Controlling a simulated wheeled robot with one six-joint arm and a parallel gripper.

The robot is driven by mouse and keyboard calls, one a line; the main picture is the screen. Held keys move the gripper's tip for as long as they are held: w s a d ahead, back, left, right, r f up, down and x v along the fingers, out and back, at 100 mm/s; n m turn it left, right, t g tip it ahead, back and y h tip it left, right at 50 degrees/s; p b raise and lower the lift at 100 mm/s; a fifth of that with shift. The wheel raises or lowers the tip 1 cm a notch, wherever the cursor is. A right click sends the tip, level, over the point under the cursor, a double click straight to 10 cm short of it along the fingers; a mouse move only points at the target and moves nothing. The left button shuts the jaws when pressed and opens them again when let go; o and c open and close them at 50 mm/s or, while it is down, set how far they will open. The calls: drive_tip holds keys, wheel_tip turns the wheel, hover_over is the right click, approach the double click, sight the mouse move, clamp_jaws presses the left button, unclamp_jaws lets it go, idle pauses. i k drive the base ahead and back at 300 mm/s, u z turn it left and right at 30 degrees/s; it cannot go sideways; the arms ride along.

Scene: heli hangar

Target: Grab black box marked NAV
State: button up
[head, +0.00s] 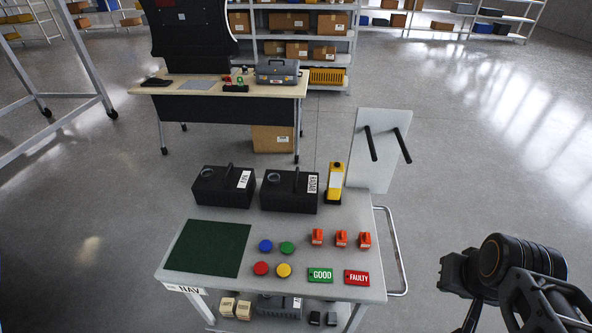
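Two black boxes with top handles stand side by side at the back of the white cart table in the head view. The left black box (222,188) has a small white label on its right side, turned sideways, that seems to read NAV. The right black box (289,192) has a longer white label, hard to read. Both boxes are upright and nothing touches them from above. My gripper (473,316) is at the lower right, off the cart's right side and well apart from the boxes. Its fingertips are cut off or unclear, so its opening does not show.
The cart (205,283) carries a green mat (208,248), colored round buttons, orange parts, GOOD (320,275) and FAULTY (357,277) tags, and a yellow device (335,183). A grey panel with two black pegs (370,150) rises at back right. A desk (190,88) stands behind; floor at right is clear.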

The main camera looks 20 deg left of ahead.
sight(229, 186)
drive_tip(key=z, duration=1.4)
drive_tip(key=i, duration=2.15)
drive_tip(key=u, duration=2.75)
drive_tip(key=i, duration=3.4)
drive_tip(key=u, duration=2.5)
drive_tip(key=i, duration=0.4)
drive_tip(key=u, duration=0.1)
